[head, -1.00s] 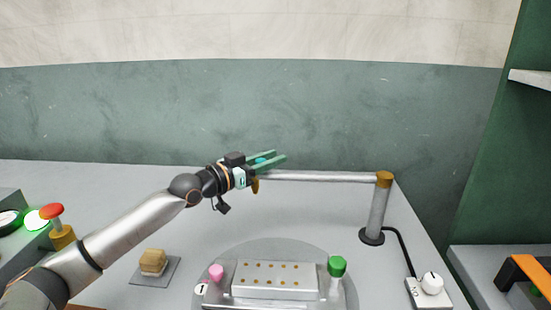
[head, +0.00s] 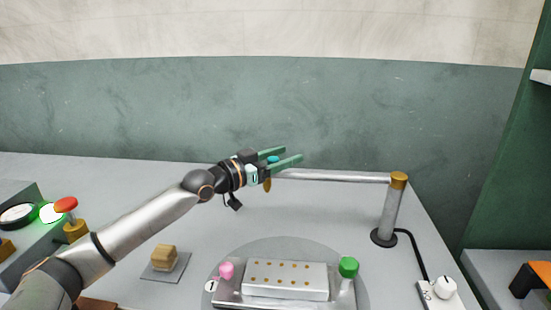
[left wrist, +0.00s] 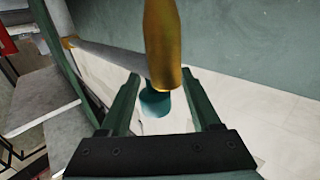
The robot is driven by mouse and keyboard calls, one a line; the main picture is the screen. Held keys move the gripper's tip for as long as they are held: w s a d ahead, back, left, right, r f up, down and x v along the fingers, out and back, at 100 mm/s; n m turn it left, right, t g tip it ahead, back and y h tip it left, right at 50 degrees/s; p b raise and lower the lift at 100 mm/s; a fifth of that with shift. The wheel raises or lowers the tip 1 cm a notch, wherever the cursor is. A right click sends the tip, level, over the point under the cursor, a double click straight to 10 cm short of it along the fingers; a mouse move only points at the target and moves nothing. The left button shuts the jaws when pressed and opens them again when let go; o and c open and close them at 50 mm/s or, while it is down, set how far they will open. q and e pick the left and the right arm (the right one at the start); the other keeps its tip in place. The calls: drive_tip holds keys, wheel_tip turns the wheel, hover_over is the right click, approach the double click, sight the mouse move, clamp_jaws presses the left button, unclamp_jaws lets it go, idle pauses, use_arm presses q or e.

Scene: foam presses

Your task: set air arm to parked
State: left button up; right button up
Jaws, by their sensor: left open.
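The air arm (head: 335,176) is a silver tube reaching left from a brass-capped post (head: 391,212) at the back right of the table. A brass piece hangs at its free end (head: 267,185) and looms large in the left wrist view (left wrist: 163,45). A teal knob (head: 273,159) is at that end. My left gripper (head: 294,153) is open, its green fingers reaching around the end. In the left wrist view the teal knob (left wrist: 155,103) shows between the fingers; I cannot tell whether they touch it. My right gripper is not in view.
A press plate (head: 285,281) with brass dots stands front centre, between a pink knob (head: 226,270) and a green knob (head: 348,266). A foam block (head: 164,257) lies left of it. A red button (head: 66,204) is at far left, a white dial (head: 445,287) at front right.

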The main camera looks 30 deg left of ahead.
use_arm(q)
drive_tip(key=p+v, duration=0.1)
drive_tip(key=v, duration=1.1)
drive_tip(key=shift+s+p, duration=0.2)
drive_tip(key=shift+p, duration=0.2)
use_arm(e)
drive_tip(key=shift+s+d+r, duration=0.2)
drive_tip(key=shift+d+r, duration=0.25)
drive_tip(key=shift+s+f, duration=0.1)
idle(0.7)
